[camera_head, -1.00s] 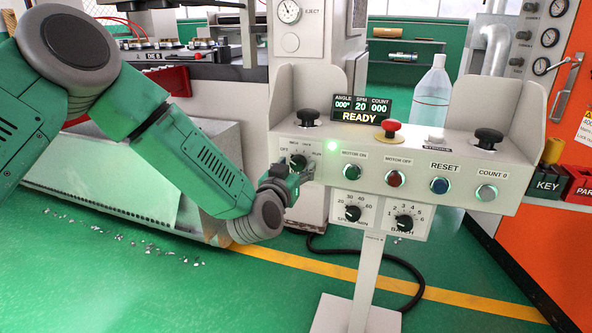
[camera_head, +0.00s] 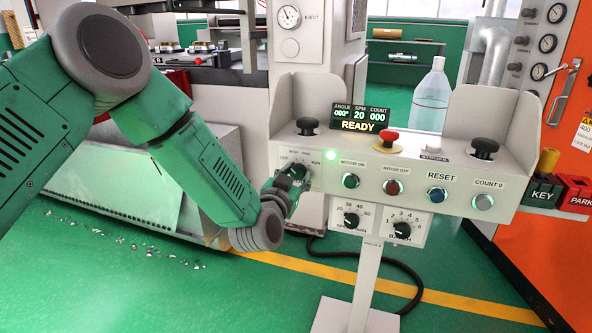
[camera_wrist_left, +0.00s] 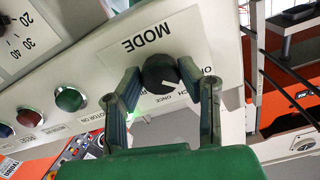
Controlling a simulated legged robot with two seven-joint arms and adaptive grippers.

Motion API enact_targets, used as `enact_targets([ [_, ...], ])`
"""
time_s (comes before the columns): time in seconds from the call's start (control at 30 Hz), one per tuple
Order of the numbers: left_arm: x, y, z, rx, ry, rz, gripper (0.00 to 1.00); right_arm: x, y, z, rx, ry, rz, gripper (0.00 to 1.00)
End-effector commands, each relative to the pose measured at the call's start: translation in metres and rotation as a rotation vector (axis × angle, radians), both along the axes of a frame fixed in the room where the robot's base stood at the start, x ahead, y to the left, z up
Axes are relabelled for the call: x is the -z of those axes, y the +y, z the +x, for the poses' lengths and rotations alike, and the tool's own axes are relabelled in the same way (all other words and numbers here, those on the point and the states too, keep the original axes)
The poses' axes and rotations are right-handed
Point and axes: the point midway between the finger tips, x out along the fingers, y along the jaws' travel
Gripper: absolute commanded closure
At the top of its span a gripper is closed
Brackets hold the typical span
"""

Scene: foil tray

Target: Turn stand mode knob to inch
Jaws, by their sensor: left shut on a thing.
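The mode knob (camera_wrist_left: 158,70) is a round black dial on the white panel of the control stand (camera_head: 330,181). In the left wrist view the lettering is upside down: MODE on one side, with OFF, INCH, ONCE and RUN along the other, partly hidden by the fingers. A white pointer line shows on the knob's lower right edge; which label it meets is hard to tell. My left gripper (camera_wrist_left: 158,82) is shut on the knob, one finger on each side. In the head view the left gripper (camera_head: 288,182) covers part of the knob. My right gripper is out of view.
Motor buttons (camera_head: 351,181), an emergency stop (camera_head: 388,138) and a black push button (camera_head: 307,126) are close by on the stand. Two smaller dials (camera_head: 402,230) sit below. A clear bottle (camera_head: 431,95) stands at the back of the console.

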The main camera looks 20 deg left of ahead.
Motion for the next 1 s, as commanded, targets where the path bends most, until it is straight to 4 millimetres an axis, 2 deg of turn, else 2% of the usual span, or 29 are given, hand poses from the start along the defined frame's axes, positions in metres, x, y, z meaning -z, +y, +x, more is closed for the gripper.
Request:
enact_targets([
  [0.1, -0.003, -0.001, 0.000, 0.003, -0.003, 0.101, 0.96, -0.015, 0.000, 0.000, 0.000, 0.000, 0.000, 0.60],
  [0.4, -0.002, -0.002, 0.000, 0.003, -0.010, 0.323, 0.96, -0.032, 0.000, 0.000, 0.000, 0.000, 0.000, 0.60],
  [0.7, 0.000, -0.001, 0.000, 0.003, -0.015, 0.457, 0.96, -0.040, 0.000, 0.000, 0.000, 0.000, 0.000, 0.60],
  [1.0, 0.001, -0.001, 0.000, 0.003, -0.016, 0.493, 0.96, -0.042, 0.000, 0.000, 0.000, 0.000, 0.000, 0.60],
])
